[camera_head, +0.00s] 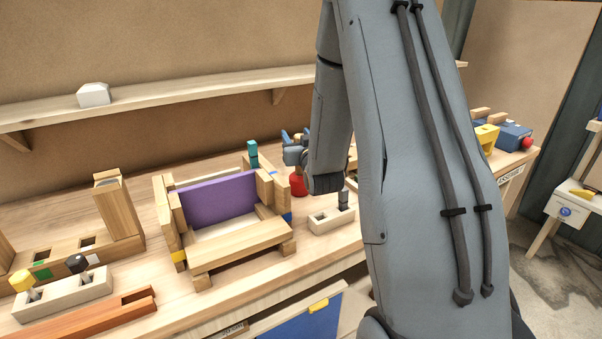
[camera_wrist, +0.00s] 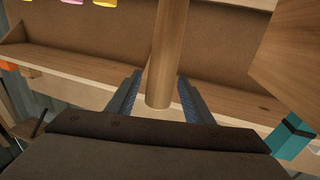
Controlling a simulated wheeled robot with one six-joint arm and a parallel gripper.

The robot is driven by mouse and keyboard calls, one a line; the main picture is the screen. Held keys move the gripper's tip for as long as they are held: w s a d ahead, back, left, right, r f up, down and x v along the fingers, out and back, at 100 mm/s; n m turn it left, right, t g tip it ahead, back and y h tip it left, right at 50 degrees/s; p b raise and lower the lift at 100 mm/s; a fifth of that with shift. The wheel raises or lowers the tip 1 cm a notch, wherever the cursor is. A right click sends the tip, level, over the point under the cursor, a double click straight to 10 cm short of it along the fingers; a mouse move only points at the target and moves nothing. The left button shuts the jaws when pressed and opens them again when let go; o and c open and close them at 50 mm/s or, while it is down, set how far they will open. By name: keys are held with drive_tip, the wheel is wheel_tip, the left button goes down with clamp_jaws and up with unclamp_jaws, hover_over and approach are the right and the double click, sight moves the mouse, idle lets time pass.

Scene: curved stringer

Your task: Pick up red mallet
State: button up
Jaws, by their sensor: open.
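The red mallet's head (camera_head: 297,185) shows in the head view on the workbench, just below my gripper (camera_head: 293,146) and partly hidden by my arm. In the wrist view a round wooden handle (camera_wrist: 168,50), apparently the mallet's, reaches down from the top edge, and its end lies between the two fingers of my gripper (camera_wrist: 160,95). The fingers are open, with a visible gap on both sides of the handle. The red head is not in the wrist view.
A wooden frame with a purple panel (camera_head: 217,199) stands left of my gripper. A teal-topped post (camera_head: 252,151) is close to it and shows in the wrist view (camera_wrist: 291,137). A pale block with sockets (camera_head: 330,221) lies to the right. A shelf (camera_head: 180,91) runs behind.

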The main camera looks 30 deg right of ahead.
drive_tip(key=shift+x, duration=0.8)
drive_tip(key=shift+c, duration=0.5)
clamp_jaws()
drive_tip(key=shift+r, duration=0.1)
